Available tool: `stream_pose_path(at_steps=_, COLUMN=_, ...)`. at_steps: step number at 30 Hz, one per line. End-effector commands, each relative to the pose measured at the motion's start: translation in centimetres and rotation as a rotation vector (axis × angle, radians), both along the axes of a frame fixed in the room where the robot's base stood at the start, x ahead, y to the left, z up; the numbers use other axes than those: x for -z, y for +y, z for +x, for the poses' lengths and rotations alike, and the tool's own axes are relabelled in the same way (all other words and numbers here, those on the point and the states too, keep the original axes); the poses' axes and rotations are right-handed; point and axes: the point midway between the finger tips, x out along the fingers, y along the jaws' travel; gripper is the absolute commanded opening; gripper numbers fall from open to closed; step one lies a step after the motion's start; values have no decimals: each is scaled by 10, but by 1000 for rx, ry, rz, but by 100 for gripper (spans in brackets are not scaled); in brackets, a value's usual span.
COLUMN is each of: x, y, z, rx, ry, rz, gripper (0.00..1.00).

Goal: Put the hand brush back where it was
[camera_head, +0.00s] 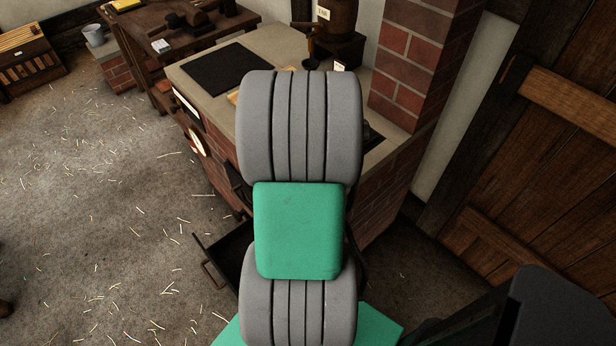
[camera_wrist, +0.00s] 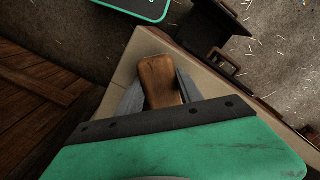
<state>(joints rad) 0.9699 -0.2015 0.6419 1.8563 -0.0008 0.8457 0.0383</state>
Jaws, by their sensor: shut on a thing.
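The hand brush shows its brown wooden back (camera_wrist: 158,78) in the wrist view. My gripper (camera_wrist: 160,88) is shut on it, with one grey finger along each side. Behind the brush in that view is the pale top of the brick counter (camera_wrist: 129,72); I cannot tell whether the brush touches it. In the head view my arm covers the gripper and the brush, along with part of the counter (camera_head: 277,42). The brush's bristles are hidden.
A dark drawer (camera_head: 231,250) stands open at the counter's front; it also shows in the wrist view (camera_wrist: 207,28). A black mat (camera_head: 228,69) lies on the counter. A brick pillar (camera_head: 417,55) rises at the right. A barrel (camera_head: 338,17) stands behind. The left floor has scattered straw.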

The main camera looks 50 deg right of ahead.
Motion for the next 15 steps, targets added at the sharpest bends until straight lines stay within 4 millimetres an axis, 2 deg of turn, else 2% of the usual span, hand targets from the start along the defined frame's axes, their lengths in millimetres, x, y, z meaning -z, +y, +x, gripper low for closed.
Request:
stream_pose_path(at_steps=3, x=10, y=0, z=0, rx=0, ry=-1, rz=-1, gripper=0)
stream_pose_path(at_steps=12, x=13, y=0, z=1, rx=0, ry=-1, rz=-2, gripper=0)
stream_pose_path(at_steps=13, x=13, y=0, z=1, rx=0, ry=-1, rz=-2, gripper=45)
stream_pose_path(at_steps=15, x=12, y=0, z=1, rx=0, ry=-1, rz=-2, gripper=51)
